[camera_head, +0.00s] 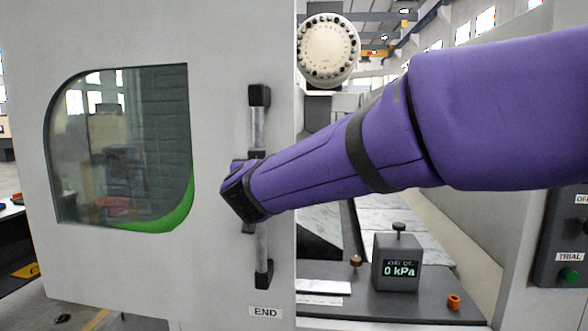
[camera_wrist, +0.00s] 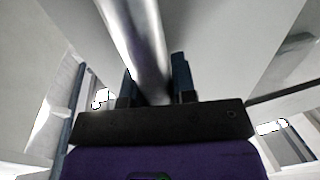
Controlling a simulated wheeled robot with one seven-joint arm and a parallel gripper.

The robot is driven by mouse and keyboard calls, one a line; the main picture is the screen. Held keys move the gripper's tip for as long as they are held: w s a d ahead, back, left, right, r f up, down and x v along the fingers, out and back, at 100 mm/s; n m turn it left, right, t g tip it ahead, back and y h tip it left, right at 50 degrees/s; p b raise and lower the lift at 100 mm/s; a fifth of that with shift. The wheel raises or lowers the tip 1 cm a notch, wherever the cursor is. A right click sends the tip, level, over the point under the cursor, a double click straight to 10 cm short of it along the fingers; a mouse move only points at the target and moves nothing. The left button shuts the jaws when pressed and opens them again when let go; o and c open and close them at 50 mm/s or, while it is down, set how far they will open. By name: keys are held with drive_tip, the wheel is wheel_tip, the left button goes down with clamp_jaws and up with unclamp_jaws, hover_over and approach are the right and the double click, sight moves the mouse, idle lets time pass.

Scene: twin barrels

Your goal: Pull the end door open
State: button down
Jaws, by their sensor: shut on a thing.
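The end door (camera_head: 215,90) is a pale grey panel with a rounded window, and it carries an "END" label near its lower right. Its upright handle is a metal bar (camera_head: 262,245) between dark mounts along the door's right edge. My gripper (camera_head: 243,190) is at the middle of this bar, at the end of my purple arm. In the wrist view, the bar (camera_wrist: 135,40) runs between the two dark fingers of my gripper (camera_wrist: 154,80), which is shut on it. The fingertips are hidden in the head view. The opening shows to the right of the door's edge.
Inside the opening, a round flange with bolts (camera_head: 328,50) sits at the back. A grey gauge box (camera_head: 397,262) reading "0 kPa" stands on a dark ledge near orange fittings (camera_head: 453,302). A control panel (camera_head: 563,240) with a green button is at the far right.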

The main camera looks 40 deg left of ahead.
idle(0.3)
drive_tip(key=c, duration=0.9)
unclamp_jaws()
drive_tip(key=v, duration=1)
drive_tip(key=shift+s+d, duration=0.25)
